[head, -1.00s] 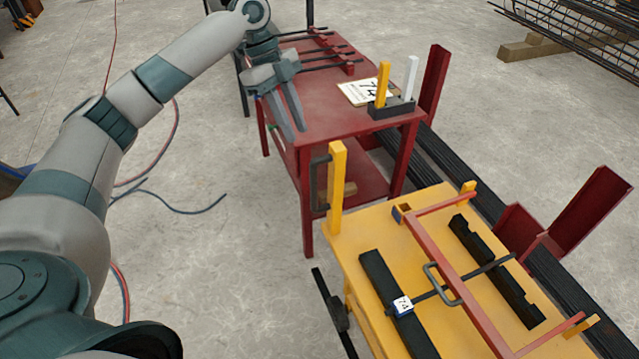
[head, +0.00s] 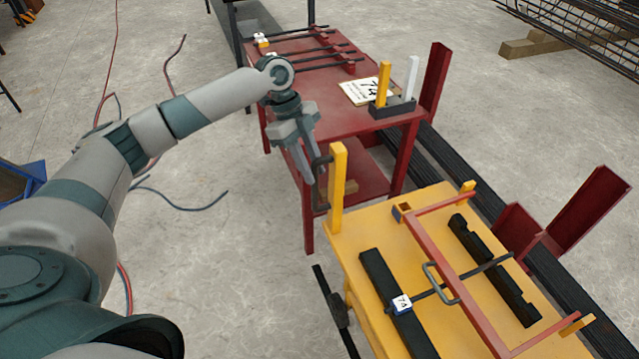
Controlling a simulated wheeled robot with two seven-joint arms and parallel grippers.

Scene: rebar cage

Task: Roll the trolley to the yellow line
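The yellow-topped trolley (head: 365,232) stands at the lower right, with a tall yellow post (head: 337,190) at its back left corner. A dark upright handle (head: 319,190) sits just left of that post. My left gripper (head: 314,180) points down at the upper part of the handle, with its two fingers apart. The fingers overlap the handle in the picture, and I cannot tell whether they touch it or stand around it. No yellow line on the floor is visible. My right gripper is out of view.
A red table (head: 335,98) with dark bars, a number card (head: 366,91) and a black holder (head: 392,107) stands behind the trolley. A red frame with a black grip (head: 443,284) lies on the trolley's top. Hoses (head: 180,206) lie on the left floor.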

